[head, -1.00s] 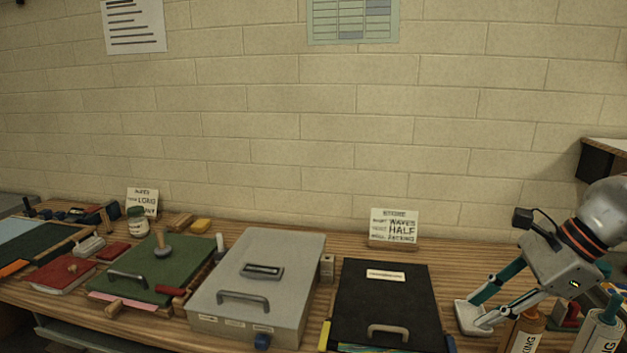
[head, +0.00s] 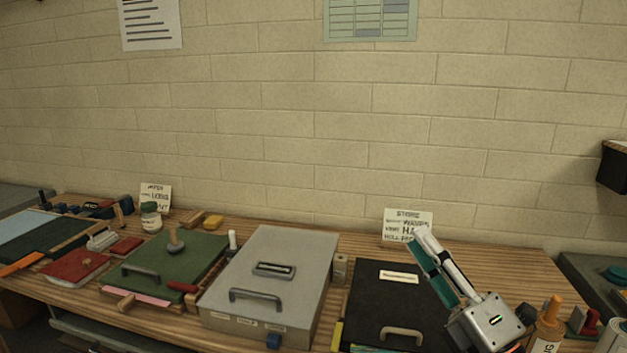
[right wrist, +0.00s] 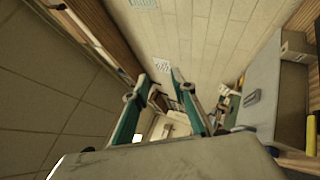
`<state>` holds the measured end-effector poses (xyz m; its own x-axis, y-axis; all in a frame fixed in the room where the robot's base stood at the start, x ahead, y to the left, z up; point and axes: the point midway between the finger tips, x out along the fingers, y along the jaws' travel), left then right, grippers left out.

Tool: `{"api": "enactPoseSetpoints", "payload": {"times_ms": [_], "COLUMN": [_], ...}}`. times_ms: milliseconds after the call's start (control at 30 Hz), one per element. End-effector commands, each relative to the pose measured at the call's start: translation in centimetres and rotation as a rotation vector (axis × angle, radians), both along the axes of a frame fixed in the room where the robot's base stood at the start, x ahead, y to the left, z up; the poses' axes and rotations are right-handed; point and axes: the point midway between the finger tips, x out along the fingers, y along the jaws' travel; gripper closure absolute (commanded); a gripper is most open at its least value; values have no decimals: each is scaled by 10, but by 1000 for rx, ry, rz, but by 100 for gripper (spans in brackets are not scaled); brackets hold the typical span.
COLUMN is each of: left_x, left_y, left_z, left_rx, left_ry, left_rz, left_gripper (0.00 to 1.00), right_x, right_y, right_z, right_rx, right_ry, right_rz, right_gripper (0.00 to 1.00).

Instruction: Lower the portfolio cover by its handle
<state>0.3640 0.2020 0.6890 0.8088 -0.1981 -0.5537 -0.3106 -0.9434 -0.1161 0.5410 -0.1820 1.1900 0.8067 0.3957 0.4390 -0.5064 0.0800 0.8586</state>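The portfolio appears to be the flat black folder (head: 372,300) at the right of the bench in the head view. Its cover has a white label and a beige handle (head: 402,333) near the front edge. The cover looks roughly flat; coloured sheet edges show below its front. My right gripper (head: 421,242) is over the folder's right side, fingers pointing up and left, away from the handle. In the right wrist view its fingers (right wrist: 158,75) are apart with nothing between them. My left gripper is not in view.
A grey lidded case (head: 268,263) with a handle stands left of the folder. Further left are a green board (head: 150,268) and a red book (head: 78,265). A sign (head: 395,222) stands behind. Bottles (head: 545,335) stand at the right front.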

Motion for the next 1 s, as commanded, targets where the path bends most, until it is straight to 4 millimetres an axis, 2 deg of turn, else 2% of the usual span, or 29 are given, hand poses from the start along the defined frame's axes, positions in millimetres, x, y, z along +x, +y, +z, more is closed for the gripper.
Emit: {"api": "enactPoseSetpoints", "payload": {"times_ms": [33,133,233,400,500,700,1000], "left_x": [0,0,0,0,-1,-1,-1], "left_y": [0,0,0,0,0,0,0], "left_z": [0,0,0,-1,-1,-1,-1], "left_rx": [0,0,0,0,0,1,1], "left_ry": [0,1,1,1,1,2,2], "left_rz": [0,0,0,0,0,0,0], "left_gripper": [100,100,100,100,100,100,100], "right_x": [4,7,-4,-48,-75,-121,-182], "right_y": [-21,-64,-100,-144,-157,-172,-181], "right_z": [-23,-73,-131,-223,-262,-310,-355], "right_rx": [102,280,431,613,676,746,806], "right_ry": [100,293,480,757,875,1031,1203], "right_rz": [-67,-208,-349,-566,-662,-795,-946], "right_gripper": [74,74,74,74,74,74,74]}}
